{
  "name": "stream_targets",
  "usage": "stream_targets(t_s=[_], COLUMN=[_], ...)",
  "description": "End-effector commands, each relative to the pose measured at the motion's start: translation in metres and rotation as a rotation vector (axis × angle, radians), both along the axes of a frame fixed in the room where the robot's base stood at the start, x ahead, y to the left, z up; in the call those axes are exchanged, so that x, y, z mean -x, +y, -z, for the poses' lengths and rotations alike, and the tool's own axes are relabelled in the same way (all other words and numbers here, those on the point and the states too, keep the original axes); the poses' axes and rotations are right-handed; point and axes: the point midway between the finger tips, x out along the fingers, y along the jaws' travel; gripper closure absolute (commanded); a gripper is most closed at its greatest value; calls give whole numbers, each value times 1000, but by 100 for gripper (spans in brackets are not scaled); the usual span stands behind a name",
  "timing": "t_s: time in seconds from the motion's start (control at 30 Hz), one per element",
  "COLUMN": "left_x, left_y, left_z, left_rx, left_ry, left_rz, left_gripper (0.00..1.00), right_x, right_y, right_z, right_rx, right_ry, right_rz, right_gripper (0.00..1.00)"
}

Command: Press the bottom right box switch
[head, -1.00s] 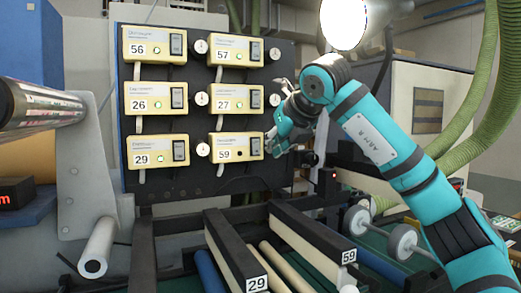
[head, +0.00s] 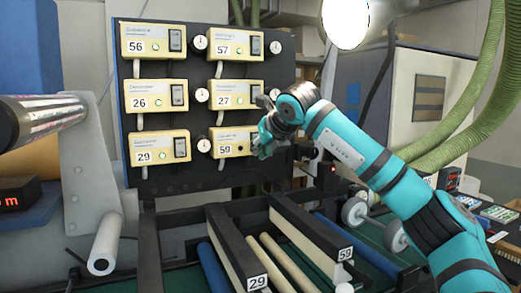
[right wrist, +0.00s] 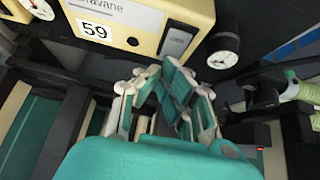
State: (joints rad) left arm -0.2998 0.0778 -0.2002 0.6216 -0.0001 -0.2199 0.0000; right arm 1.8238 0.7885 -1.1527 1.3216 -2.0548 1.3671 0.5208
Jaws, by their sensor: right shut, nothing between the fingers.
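The bottom right box (head: 229,143) is cream coloured, labelled 59, on the dark panel. Its indicator looks dark. In the right wrist view the same box (right wrist: 110,14) shows its grey switch (right wrist: 178,41) at its right end. My right gripper (head: 264,140) is at the right end of this box and hides the switch in the head view. In the right wrist view the shut, empty fingers (right wrist: 172,78) sit just below the switch; I cannot tell whether they touch it. My left gripper is not in view.
Several similar boxes share the panel (head: 205,118), including box 27 (head: 227,96) above and box 29 (head: 153,149) to the left, with lit green indicators. A round gauge (right wrist: 222,60) is right of the switch. Rollers and rails (head: 232,250) lie below.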

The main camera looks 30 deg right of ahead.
Motion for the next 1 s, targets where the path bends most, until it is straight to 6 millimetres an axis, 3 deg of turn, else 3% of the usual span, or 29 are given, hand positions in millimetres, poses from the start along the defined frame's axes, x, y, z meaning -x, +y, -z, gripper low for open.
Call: stream_targets(t_s=[0.1,0.73,1.0], left_x=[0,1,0], left_y=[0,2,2], left_z=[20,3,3], left_rx=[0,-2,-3], left_ry=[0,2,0], left_rz=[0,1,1], left_gripper=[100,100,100], right_x=[-4,-4,-4], right_y=[0,0,0], right_z=[10,-15,-15], right_rx=[2,1,2], right_ry=[-37,-44,-41], right_rz=[-1,0,-1], right_gripper=[100,100,100])
